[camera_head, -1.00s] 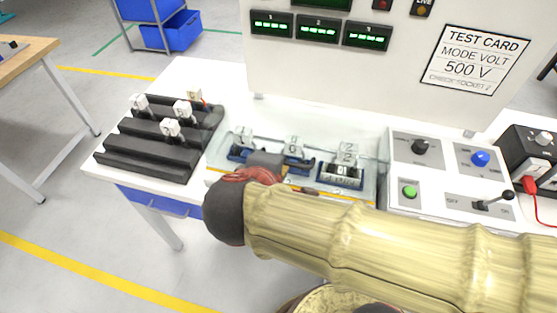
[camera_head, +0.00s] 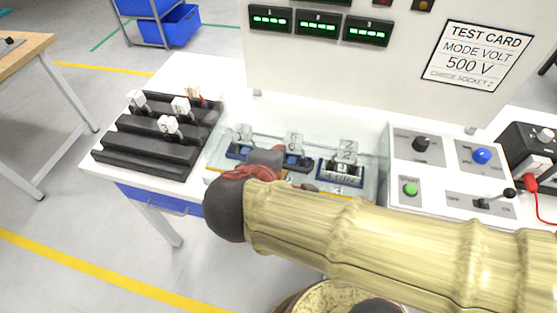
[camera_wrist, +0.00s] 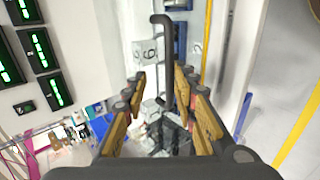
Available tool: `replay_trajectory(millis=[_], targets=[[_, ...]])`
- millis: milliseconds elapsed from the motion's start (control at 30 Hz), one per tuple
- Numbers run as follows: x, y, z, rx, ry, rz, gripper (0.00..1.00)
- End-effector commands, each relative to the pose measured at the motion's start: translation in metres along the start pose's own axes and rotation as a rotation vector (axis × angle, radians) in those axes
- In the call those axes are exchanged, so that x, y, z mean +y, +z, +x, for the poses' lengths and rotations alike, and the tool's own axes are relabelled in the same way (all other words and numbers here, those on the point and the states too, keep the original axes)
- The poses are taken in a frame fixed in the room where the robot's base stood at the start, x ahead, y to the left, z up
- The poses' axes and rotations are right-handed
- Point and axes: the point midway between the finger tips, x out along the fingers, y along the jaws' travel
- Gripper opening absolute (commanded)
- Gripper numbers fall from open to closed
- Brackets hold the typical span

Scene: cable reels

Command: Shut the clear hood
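The clear hood (camera_head: 325,122) is a see-through cover at the bench's middle, over several numbered white blocks in blue-and-dark holders. Its glassy surface makes its exact tilt hard to judge. A dark bar handle (camera_wrist: 166,50) shows in the wrist view, running lengthwise between my fingers. My gripper (camera_wrist: 160,80) is open, with its tan-padded fingers on either side of the handle and a gap visible. In the head view my gripper (camera_head: 264,160) is at the hood's front left, and my forearm hides part of the front edge.
A black stepped rack (camera_head: 150,150) with several white blocks stands left. On the right is a control panel (camera_head: 440,175) with knobs, a green button and a lever. The upright panel (camera_head: 400,70) with green displays and a test card rises behind the hood.

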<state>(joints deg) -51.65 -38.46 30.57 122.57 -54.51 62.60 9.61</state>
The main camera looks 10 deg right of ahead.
Motion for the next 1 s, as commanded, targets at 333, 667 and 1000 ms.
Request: replay_trajectory(millis=[333, 667, 1000], targets=[[0.001, -0.002, -0.033, 0.007, 0.001, -0.001, 0.27], [0.0, -0.001, -0.089, 0.005, 0.001, -0.001, 0.27], [0.0, 0.0, -0.118, 0.0, 0.0, 0.0, 0.27]])
